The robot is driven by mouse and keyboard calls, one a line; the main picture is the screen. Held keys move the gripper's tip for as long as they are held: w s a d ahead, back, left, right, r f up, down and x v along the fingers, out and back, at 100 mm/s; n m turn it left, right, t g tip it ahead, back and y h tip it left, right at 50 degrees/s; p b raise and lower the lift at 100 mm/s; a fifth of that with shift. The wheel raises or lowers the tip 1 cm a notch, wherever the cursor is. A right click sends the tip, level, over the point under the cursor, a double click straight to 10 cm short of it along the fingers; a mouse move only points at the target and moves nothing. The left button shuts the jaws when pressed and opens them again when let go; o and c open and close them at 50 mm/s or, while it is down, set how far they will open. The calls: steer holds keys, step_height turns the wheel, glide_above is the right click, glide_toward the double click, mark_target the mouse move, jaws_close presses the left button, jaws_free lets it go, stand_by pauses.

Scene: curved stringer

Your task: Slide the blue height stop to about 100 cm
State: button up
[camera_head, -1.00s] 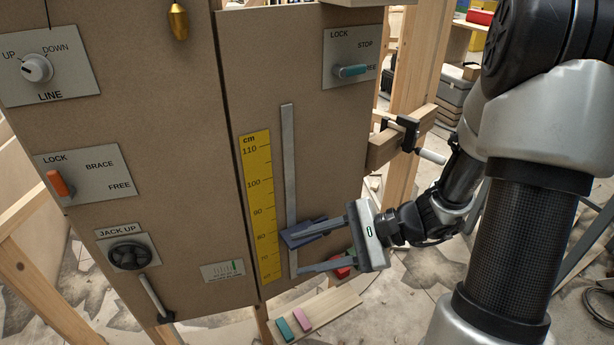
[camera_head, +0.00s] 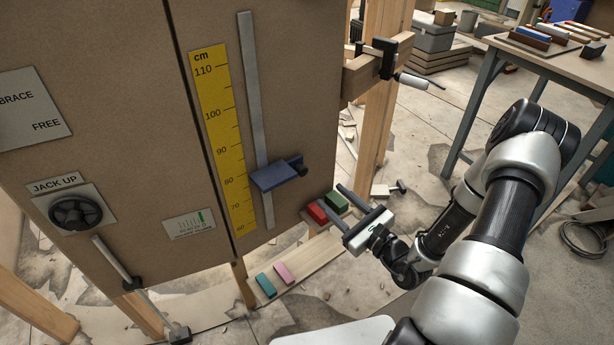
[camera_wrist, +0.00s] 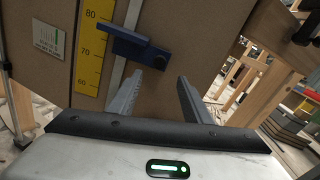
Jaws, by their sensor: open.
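The blue height stop (camera_head: 275,174) sits on a vertical grey metal rail (camera_head: 254,110) beside the yellow cm scale (camera_head: 221,130), at about the 80 mark. It has a dark knob at its right end. It also shows in the wrist view (camera_wrist: 128,42), ahead of the fingers and slightly left. My gripper (camera_head: 324,200) is open and empty, to the right of and below the stop, apart from it. In the wrist view both fingers (camera_wrist: 160,76) point toward the panel with a gap between them.
A clamp (camera_head: 380,58) sticks out from the wooden post at the right. Red (camera_head: 317,212) and green (camera_head: 335,201) blocks lie behind my gripper. A jack-up wheel (camera_head: 80,212) is on the left panel. The rail above the stop is clear.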

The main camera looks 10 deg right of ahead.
mark_target(304, 172)
steer(key=b+x, duration=0.1)
steer(key=x, duration=1.1)
steer(key=shift+w+a+b, duration=0.15)
steer(key=shift+a+b, duration=0.05)
steer(key=shift+b, duration=0.2)
jaws_close()
